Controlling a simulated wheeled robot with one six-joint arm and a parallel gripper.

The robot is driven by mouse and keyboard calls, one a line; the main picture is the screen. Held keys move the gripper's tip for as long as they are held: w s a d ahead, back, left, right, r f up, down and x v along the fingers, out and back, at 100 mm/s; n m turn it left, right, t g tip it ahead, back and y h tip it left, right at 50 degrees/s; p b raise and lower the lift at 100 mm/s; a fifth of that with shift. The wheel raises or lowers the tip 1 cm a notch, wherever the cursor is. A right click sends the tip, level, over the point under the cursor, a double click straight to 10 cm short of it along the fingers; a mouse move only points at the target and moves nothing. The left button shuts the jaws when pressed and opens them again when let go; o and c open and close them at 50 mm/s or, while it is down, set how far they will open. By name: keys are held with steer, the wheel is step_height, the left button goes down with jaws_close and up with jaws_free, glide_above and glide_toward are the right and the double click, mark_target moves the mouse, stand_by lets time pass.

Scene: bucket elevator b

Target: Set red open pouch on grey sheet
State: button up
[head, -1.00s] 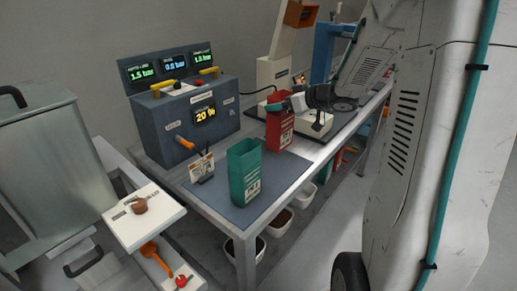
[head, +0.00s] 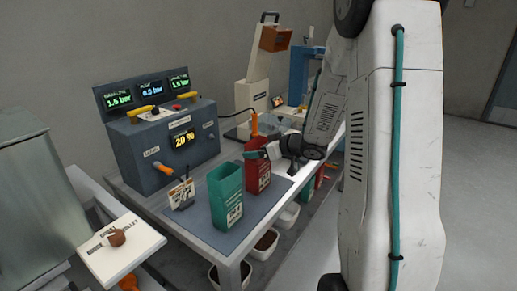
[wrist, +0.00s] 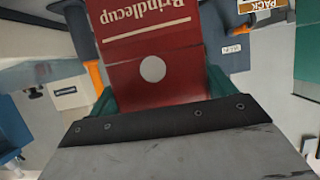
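The red open pouch (head: 257,176) stands upright in the head view at the back right part of the grey sheet (head: 262,208). My gripper (head: 262,152) is shut on its upper part from the right. In the wrist view the red pouch (wrist: 150,65), with white lettering and a pale round spot, sits between my two teal fingers (wrist: 160,92). I cannot tell whether its base touches the sheet. A green open pouch (head: 226,195) stands on the sheet, in front and to the left of the red one.
A small card holder (head: 181,194) stands left of the green pouch. A dark control box (head: 165,145) with screens is behind it. White buckets (head: 264,243) are under the table. The sheet's front right is clear.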

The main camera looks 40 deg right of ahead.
steer(key=shift+o, duration=1.4)
steer(key=shift+r, duration=0.1)
steer(key=v, duration=1.1)
step_height(320, 180, up, 9)
steer(key=s+a+m+g+h, duration=0.2)
steer(key=m+g+h, duration=0.15)
steer(key=h, duration=0.65)
steer(key=s+a+f+g+y, duration=0.2)
steer(key=s+a+g+y, duration=0.3)
steer(key=s+a, duration=1.5)
steer(key=s+g, duration=0.3)
steer(key=shift+a+f, duration=0.25)
steer(key=shift+a, duration=0.1)
steer(key=shift+m, duration=0.25)
